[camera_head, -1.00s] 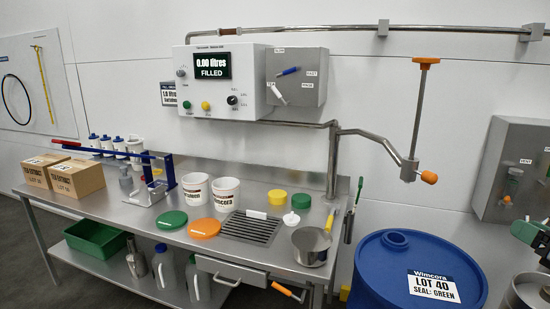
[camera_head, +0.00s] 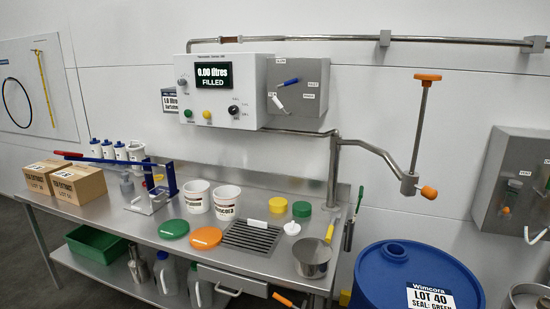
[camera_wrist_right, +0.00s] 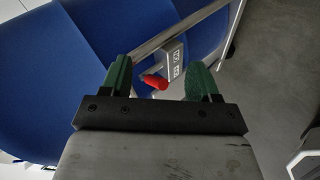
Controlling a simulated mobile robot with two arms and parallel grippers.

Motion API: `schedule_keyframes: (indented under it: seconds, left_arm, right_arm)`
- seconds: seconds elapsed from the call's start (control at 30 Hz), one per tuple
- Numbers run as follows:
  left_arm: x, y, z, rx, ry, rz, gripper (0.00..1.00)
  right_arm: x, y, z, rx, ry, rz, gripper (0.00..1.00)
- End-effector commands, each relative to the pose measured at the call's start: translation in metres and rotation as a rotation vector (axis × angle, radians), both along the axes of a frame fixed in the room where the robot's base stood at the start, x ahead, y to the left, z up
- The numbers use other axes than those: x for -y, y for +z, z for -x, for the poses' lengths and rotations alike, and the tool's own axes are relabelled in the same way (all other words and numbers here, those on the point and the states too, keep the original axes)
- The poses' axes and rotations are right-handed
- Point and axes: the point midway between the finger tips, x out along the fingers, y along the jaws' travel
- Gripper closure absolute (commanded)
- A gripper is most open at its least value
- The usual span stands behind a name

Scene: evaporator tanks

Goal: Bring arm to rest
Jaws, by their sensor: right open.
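My right gripper (camera_wrist_right: 159,78) shows in the right wrist view. Its two green fingers stand wide apart with nothing held between them. Past the fingertips, in the gap, is a red handle (camera_wrist_right: 155,81) by a small grey labelled box (camera_wrist_right: 173,61); it looks apart from the fingers. A large blue surface (camera_wrist_right: 50,70) fills the left of that view. Neither gripper shows in the head view.
A steel bench (camera_head: 130,235) holds buckets, lids, cartons (camera_head: 80,183) and a steel pan (camera_head: 312,257). A blue drum (camera_head: 395,265) stands at the right. A pipe arm with an orange-handled rod (camera_head: 419,120) juts out above it. Grey floor (camera_wrist_right: 275,100) is bare.

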Motion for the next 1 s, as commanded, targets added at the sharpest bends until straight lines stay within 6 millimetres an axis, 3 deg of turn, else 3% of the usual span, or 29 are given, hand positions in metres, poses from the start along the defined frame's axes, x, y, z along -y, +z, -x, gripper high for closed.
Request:
schedule_keyframes:
  seconds: [0.03,0.1,0.2,0.33,0.5,0.6,0.7,1.0]
  left_arm:
    - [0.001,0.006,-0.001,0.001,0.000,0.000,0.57]
    - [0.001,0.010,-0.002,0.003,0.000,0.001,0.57]
    - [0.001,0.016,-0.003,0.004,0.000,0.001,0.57]
    - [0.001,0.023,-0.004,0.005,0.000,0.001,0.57]
    - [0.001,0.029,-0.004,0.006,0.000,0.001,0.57]
    - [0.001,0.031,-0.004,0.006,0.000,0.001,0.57]
    - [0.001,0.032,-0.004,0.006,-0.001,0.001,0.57]
    - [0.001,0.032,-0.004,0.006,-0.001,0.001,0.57]
  right_arm:
    - [-0.021,-0.024,0.028,-0.059,-0.064,-0.072,0.39]
    - [-0.046,-0.054,0.065,-0.138,-0.160,-0.165,0.39]
    - [-0.086,-0.089,0.120,-0.251,-0.295,-0.282,0.39]
    - [-0.143,-0.122,0.195,-0.398,-0.470,-0.413,0.39]
    - [-0.208,-0.143,0.275,-0.557,-0.659,-0.524,0.39]
    - [-0.233,-0.146,0.304,-0.616,-0.731,-0.560,0.39]
    - [-0.246,-0.148,0.320,-0.648,-0.770,-0.577,0.39]
    - [-0.251,-0.149,0.325,-0.658,-0.783,-0.582,0.39]
